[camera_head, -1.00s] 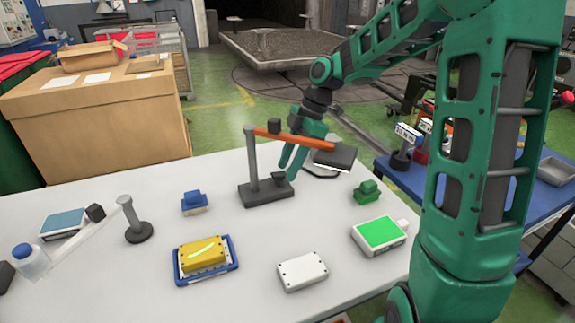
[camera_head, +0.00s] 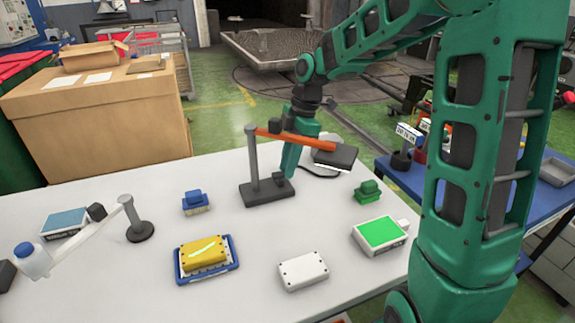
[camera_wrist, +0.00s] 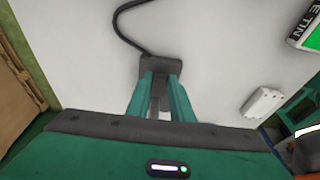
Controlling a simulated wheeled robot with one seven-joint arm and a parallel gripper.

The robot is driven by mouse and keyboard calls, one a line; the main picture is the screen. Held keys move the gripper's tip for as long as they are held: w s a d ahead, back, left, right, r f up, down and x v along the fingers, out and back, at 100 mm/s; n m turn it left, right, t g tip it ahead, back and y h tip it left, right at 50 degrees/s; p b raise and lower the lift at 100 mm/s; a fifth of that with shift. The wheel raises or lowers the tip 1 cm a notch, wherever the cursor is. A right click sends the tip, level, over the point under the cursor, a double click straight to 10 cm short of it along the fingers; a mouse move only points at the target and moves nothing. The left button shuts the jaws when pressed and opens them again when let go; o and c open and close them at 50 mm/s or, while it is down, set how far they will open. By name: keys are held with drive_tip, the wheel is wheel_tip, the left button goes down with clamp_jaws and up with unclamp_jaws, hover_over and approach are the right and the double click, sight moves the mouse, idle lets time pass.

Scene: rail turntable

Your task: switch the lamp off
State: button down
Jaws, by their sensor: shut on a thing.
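The lamp has a grey post (camera_head: 252,160), an orange arm (camera_head: 300,140) and a dark head (camera_head: 336,157). Its flat dark base (camera_head: 262,195) stands on the white table, and a small dark block (camera_head: 278,179) sits on it. My gripper (camera_head: 287,176) is low behind the orange arm, with its fingertips at this block. In the wrist view my gripper (camera_wrist: 160,98) is shut on a grey part between the fingers, at the dark base (camera_wrist: 160,66). The fingers partly hide what they hold. I cannot tell clearly whether the lamp is lit.
A second, white-armed lamp (camera_head: 85,245) stands at left. A yellow box (camera_head: 203,255) on a blue tray, a white box (camera_head: 303,270), a green-screened device (camera_head: 380,233), a blue block (camera_head: 195,200) and a green block (camera_head: 368,190) are around. A black cable (camera_wrist: 128,30) runs from the base.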

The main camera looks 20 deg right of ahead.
drive_tip(key=shift+w+a+r+h, duration=0.15)
drive_tip(key=shift+h, duration=0.25)
drive_tip(key=c, duration=1.6)
unclamp_jaws()
drive_tip(key=shift+o, duration=0.2)
wheel_tip(320, 180, up, 10)
drive_tip(key=d, duration=0.2)
drive_tip(key=shift+r, duration=0.25)
